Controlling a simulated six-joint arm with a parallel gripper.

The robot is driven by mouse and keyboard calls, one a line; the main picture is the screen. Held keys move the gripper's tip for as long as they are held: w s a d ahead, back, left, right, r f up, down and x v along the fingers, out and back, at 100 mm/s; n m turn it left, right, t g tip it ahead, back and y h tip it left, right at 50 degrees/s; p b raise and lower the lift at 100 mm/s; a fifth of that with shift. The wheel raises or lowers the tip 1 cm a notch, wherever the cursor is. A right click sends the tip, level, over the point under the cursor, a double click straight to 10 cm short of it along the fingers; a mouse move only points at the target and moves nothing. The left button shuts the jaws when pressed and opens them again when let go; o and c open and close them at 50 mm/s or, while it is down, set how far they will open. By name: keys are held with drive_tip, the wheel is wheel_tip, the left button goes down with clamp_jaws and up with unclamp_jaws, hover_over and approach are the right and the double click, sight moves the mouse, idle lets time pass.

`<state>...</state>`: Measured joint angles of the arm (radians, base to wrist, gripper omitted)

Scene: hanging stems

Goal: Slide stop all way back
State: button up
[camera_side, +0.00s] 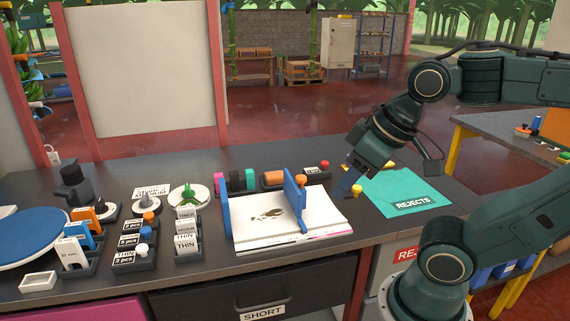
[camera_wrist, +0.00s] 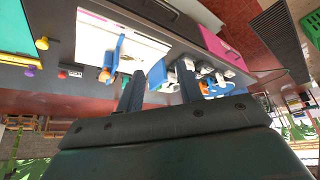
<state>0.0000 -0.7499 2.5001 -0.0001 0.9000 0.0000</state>
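The stop is a blue upright plate (camera_side: 294,200) with an orange knob (camera_side: 300,180) on top. It stands across the white sheet (camera_side: 265,232), toward its right side. A second blue plate (camera_side: 226,212) stands along the sheet's left edge. My gripper (camera_side: 345,184) hangs tilted to the right of the stop, apart from it, near the teal mat. In the wrist view my gripper (camera_wrist: 160,69) has its two dark fingers spread with a gap between them. The stop (camera_wrist: 116,55) and its orange knob (camera_wrist: 104,74) show left of the fingers there. Nothing is seen held.
The teal REJECTS mat (camera_side: 405,190) lies right of the sheet, with a yellow knob (camera_side: 357,190) at its edge. A red knob (camera_side: 324,164) and coloured rolls (camera_side: 240,180) stand behind the sheet. Several labelled holders (camera_side: 187,235) and a blue disc (camera_side: 30,237) fill the left.

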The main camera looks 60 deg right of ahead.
drive_tip(key=c, duration=0.6)
drive_tip(key=shift+w+d, duration=0.1)
drive_tip(key=shift+w, duration=0.1)
clamp_jaws()
drive_tip(key=w+d+f+m+g+h, duration=0.1)
drive_tip(key=w+d+f+m+h, duration=0.1)
drive_tip(key=w, duration=0.7)
drive_tip(key=w+d+f+m+g+h, duration=0.2)
drive_tip(key=w+d, duration=0.4)
drive_tip(key=w, duration=0.3)
drive_tip(key=f+h, duration=0.1)
drive_tip(key=h, duration=0.1)
drive_tip(key=shift+w+f+m+h, duration=0.3)
drive_tip(key=shift+w+m, duration=0.05)
drive_tip(key=shift+m, duration=0.05)
